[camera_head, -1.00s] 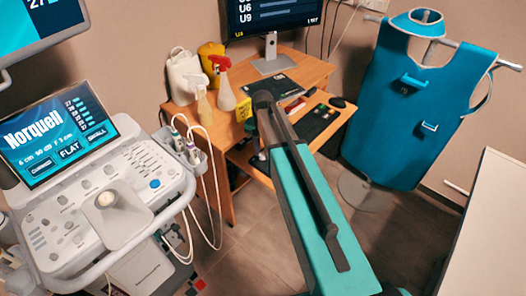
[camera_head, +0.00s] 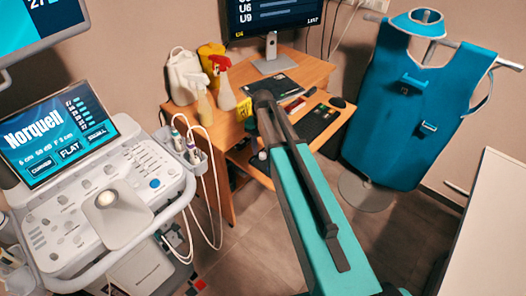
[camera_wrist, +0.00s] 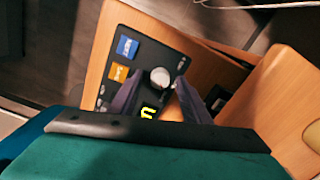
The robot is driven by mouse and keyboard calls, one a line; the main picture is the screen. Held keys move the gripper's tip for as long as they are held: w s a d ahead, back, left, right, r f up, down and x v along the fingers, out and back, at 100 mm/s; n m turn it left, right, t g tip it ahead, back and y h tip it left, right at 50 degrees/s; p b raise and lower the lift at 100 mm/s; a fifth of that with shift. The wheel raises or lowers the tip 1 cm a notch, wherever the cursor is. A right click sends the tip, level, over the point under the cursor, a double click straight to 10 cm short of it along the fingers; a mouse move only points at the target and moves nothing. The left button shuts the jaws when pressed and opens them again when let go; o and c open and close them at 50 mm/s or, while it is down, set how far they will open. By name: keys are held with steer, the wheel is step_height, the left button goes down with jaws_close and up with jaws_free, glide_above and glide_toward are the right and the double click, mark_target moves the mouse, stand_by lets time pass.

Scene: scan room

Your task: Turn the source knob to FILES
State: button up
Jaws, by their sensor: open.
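A dark control panel (camera_wrist: 174,52) lies on the wooden desk in the wrist view. A round pale knob (camera_wrist: 160,77) stands on it; I take this for the source knob, but the small marks around it are too blurred to read, so its setting cannot be told. My gripper (camera_wrist: 158,83) is open, with one dark finger on the left and one on the right of the knob. Whether they touch it cannot be told. In the head view my arm hides the knob and the gripper.
On the desk (camera_head: 300,68) stand a monitor (camera_head: 275,15) and spray bottles (camera_head: 224,88). An ultrasound console (camera_head: 85,200) is left, a blue apron (camera_head: 408,110) right.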

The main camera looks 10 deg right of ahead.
mark_target(263, 154)
step_height(263, 154, up, 14)
steer(key=b, duration=0.1)
steer(key=shift+f+b, duration=0.2)
steer(key=shift+b, duration=0.2)
stand_by(0.4)
steer(key=shift+d+f, duration=0.1)
stand_by(0.6)
